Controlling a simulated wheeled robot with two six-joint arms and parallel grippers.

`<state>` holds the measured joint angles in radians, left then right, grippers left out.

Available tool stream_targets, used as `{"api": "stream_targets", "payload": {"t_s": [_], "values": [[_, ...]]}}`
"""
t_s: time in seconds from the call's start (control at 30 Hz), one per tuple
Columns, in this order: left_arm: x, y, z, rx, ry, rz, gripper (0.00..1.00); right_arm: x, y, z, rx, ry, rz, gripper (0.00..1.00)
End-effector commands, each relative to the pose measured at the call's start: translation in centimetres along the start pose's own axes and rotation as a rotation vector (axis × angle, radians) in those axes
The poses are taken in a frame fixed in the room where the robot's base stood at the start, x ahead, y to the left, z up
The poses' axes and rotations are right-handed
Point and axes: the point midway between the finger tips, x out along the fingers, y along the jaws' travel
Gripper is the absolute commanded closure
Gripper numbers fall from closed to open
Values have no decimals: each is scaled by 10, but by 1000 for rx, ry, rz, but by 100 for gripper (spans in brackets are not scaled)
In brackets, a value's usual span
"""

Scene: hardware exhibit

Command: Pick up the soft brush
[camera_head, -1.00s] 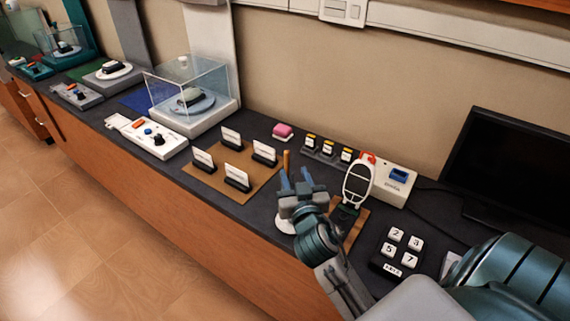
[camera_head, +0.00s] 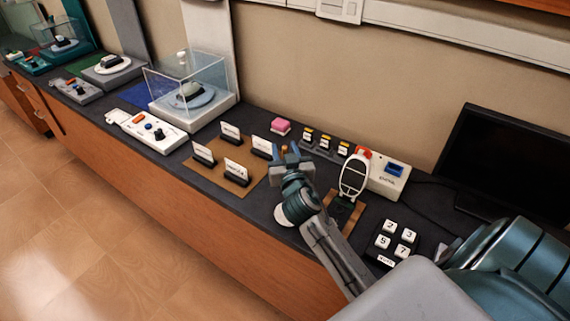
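A slim upright orange-brown handle (camera_head: 284,149), probably the soft brush, shows only its upper end near the blue fingertips of my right gripper. Its lower part is hidden behind the gripper, so I cannot tell whether it is touched. My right gripper (camera_head: 289,153) is over the counter, its fingers apart, with the handle appearing between or just behind them. My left gripper is not in view.
A brown mat (camera_head: 228,186) with several white cards lies left of the gripper. A white-framed oval holder (camera_head: 354,174) and a number keypad (camera_head: 394,242) stand to the right. A glass case (camera_head: 190,82) is farther left.

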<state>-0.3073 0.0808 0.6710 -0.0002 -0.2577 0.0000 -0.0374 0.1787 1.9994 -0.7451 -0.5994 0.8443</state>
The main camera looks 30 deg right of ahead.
Motion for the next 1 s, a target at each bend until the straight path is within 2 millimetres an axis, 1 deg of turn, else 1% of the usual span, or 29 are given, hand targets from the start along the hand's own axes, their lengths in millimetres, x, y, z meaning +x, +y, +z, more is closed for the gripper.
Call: {"api": "stream_targets", "payload": {"t_s": [0.03,0.1,0.2,0.47,0.63,0.77,1.0], "values": [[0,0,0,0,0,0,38,0,0,0,0,0,0,69],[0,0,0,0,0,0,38,0,0,0,0,0,0,83],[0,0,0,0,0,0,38,0,0,0,0,0,0,100],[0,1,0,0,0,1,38,0,0,0,0,-1,0,100],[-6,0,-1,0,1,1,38,0,0,-7,0,0,0,100],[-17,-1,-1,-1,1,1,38,0,0,-22,0,1,0,100],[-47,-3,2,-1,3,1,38,0,0,-64,1,1,0,100]]}}
